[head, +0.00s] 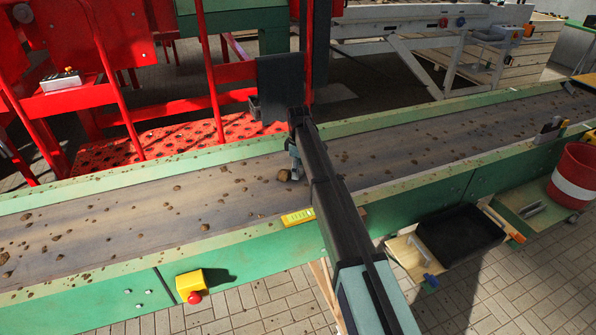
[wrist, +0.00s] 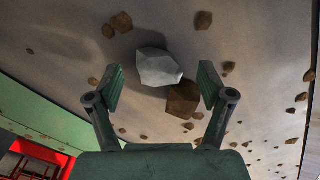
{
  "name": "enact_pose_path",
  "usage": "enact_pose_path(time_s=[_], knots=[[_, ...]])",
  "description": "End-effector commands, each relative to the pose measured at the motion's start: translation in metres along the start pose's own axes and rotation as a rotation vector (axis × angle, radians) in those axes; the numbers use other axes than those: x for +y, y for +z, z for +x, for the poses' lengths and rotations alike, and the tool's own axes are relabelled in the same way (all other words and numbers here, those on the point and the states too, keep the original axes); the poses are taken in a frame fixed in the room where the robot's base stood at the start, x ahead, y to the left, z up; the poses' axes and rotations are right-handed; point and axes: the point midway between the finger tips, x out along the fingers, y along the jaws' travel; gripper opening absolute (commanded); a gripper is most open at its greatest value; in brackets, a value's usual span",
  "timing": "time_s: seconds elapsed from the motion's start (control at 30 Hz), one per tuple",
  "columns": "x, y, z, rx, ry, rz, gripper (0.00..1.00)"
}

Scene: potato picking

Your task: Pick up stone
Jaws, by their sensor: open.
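A pale grey, angular stone (wrist: 157,67) lies on the conveyor belt in the wrist view, ahead of and between the two fingers of my gripper (wrist: 161,76). The fingers are open and apart from the stone on both sides. A brown lump (wrist: 183,100) lies against or very close to the stone's lower right, also between the fingers. In the head view my gripper (head: 293,163) is low over the belt, with a brown lump (head: 284,175) beside it. The stone cannot be made out clearly there, behind or under the gripper.
Several small brown lumps are scattered over the belt (head: 130,222), which has green side rails (head: 120,260). A yellow box with a red button (head: 191,286) is on the near side. A black tray (head: 459,236) and a red-and-white bucket (head: 575,176) stand at the right.

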Motion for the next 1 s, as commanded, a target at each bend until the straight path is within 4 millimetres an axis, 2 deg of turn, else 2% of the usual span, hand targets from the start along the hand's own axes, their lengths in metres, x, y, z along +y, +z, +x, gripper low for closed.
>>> enact_pose_path(time_s=[0.1, 0.3, 0.5, 1.0], knots=[[-0.0003, -0.0001, 0.0066, 0.0, 0.001, 0.0, 0.8], [-0.0001, -0.0002, 0.0077, 0.001, 0.001, 0.0, 0.8], [-0.0002, -0.0001, 0.0077, 0.0, 0.001, 0.0, 0.11], [-0.002, 0.0006, 0.0068, 0.001, 0.001, 0.0, 0.09]])
